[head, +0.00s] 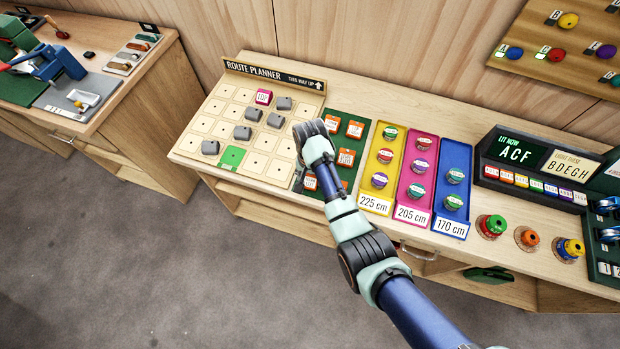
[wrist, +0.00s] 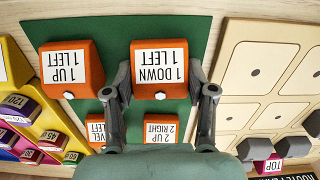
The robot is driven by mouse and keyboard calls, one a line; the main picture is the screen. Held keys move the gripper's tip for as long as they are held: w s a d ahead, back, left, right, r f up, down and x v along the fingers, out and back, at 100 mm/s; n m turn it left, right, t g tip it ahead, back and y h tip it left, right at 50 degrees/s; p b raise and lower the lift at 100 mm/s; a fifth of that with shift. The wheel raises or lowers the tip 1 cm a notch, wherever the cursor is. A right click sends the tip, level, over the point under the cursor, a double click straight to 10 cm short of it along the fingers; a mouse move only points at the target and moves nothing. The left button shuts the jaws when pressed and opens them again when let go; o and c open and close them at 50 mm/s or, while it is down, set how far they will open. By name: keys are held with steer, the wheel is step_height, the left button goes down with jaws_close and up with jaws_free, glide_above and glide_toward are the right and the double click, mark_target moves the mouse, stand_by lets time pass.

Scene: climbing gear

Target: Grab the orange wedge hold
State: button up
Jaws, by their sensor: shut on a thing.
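Orange wedge holds with white labels stand on a green mat (head: 366,127). My gripper (wrist: 160,82) is shut on the orange wedge hold reading "1 DOWN 1 LEFT" (wrist: 160,50), one finger at each side of it. In the head view this hold shows partly (head: 309,183) at the front left of the mat, and my wrist hides much of the gripper. A second wedge, "1 UP 1 LEFT" (wrist: 72,60), sits beside it, apart from the finger. The wedge "2 UP 2 RIGHT" (wrist: 160,131) lies behind, partly covered by my gripper. I cannot tell whether the held hold touches the mat.
The route planner board (head: 194,128) lies left of the mat, with grey blocks, a pink TOP block (head: 263,97) and a green square (head: 232,156). Yellow (head: 375,204), pink (head: 411,216) and blue (head: 449,227) trays of round holds stand right.

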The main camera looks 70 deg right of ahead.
step_height(320, 180, up, 20)
steer(key=p, duration=0.9)
steer(key=shift+p, duration=0.4)
